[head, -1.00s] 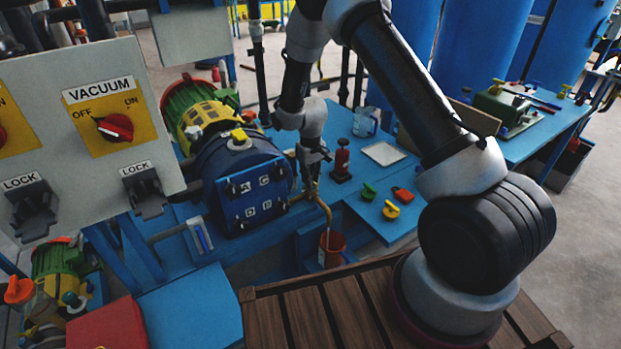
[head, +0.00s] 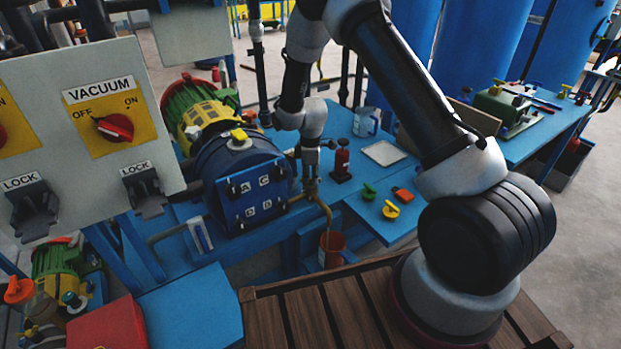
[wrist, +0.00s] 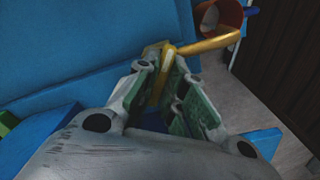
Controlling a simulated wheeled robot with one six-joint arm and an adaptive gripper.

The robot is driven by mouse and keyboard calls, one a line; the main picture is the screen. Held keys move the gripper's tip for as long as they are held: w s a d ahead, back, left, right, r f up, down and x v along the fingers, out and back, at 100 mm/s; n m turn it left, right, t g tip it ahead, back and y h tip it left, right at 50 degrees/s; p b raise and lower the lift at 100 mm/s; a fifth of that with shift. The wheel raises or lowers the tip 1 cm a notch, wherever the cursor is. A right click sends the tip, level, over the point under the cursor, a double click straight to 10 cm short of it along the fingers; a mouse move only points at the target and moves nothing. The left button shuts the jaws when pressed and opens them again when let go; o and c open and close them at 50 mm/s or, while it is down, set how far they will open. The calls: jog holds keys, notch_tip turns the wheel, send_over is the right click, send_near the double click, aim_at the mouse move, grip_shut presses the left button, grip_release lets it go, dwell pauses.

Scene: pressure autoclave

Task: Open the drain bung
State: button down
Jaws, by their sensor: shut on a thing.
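My gripper (head: 311,186) is at the near end of this pipe. In the wrist view my gripper (wrist: 165,88) is shut on a yellow piece, the drain bung (wrist: 157,84), where the pipe (wrist: 205,44) begins. The fingers hide much of the bung, so I cannot tell how far it is turned. The bucket (wrist: 218,18) shows at the top.
A dark red bottle-like object (head: 342,160) stands close right of my gripper. Green, yellow (head: 390,209) and red pieces lie on the bench further right, near a pale tray (head: 384,153). The vacuum panel (head: 90,125) stands at the left.

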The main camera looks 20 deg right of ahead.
jog(key=shift+n, duration=1.9)
jog(key=c, duration=1.4)
grip_release()
jog(key=shift+c, duration=0.2)
notch_tip(320, 180, up, 12)
